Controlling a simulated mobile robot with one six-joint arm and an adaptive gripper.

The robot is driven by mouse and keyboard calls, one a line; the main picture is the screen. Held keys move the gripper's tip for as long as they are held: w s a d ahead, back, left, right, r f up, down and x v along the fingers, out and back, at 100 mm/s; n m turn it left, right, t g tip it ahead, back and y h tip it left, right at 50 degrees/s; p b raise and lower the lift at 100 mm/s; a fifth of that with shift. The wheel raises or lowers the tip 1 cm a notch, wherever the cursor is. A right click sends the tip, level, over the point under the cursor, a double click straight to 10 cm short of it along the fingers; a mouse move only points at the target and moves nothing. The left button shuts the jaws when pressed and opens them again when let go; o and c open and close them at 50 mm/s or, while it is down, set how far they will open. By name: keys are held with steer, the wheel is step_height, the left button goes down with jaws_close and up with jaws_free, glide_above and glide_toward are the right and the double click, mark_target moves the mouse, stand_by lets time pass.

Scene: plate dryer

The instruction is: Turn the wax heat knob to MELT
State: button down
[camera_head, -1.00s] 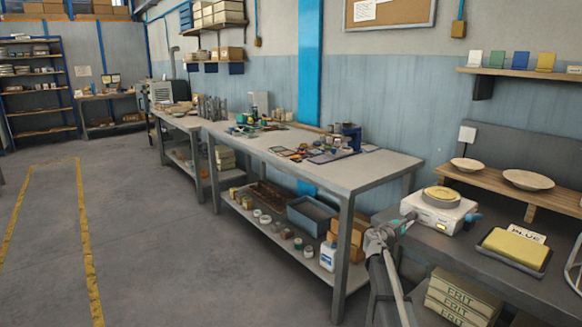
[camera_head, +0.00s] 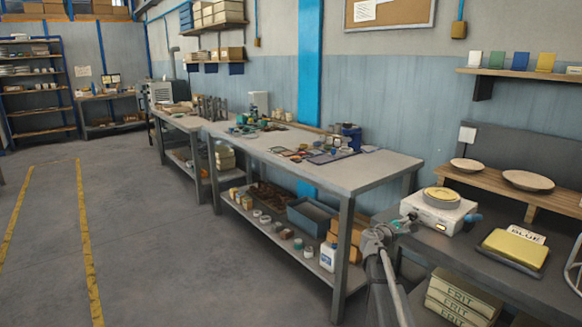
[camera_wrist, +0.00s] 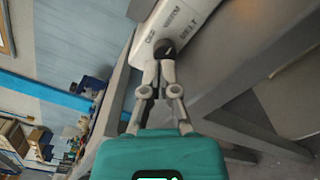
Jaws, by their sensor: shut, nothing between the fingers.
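The wax heater is a white box (camera_head: 437,219) with a round yellow-topped pan on the dark bench at the right. In the wrist view its white panel (camera_wrist: 183,20) carries the labels OFF, WARM and MELT around a small dark knob (camera_wrist: 165,50). My gripper (camera_wrist: 163,68) is shut, with its fingertips right at the knob and overlapping its lower edge. I cannot tell whether they touch it. A pale mark shows on the knob, but its exact pointing is too small to read. In the head view my gripper (camera_head: 406,221) is at the heater's left side, and the knob is hidden.
A yellow block on a dark tray (camera_head: 513,250) with a BLUE card stands right of the heater. A wooden riser (camera_head: 508,190) with two shallow bowls is behind. FRIT boxes (camera_head: 462,297) sit below the bench. A long grey worktable (camera_head: 345,178) stands left.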

mark_target(413, 216)
steer(key=shift+a+m, duration=0.1)
steer(key=shift+m, duration=0.5)
steer(key=shift+w, duration=0.1)
steer(key=shift+x, duration=3.45)
steer(key=shift+w+a+f, duration=0.1)
steer(key=shift+a+f, duration=0.05)
steer(key=shift+f, duration=0.05)
steer(key=shift+s+f+b, duration=0.2)
steer(key=shift+f+b, duration=0.2)
steer(key=shift+b, duration=0.2)
steer(key=shift+s+d+r, duration=0.2)
steer(key=shift+s+d, duration=0.1)
steer(key=shift+d, duration=0.1)
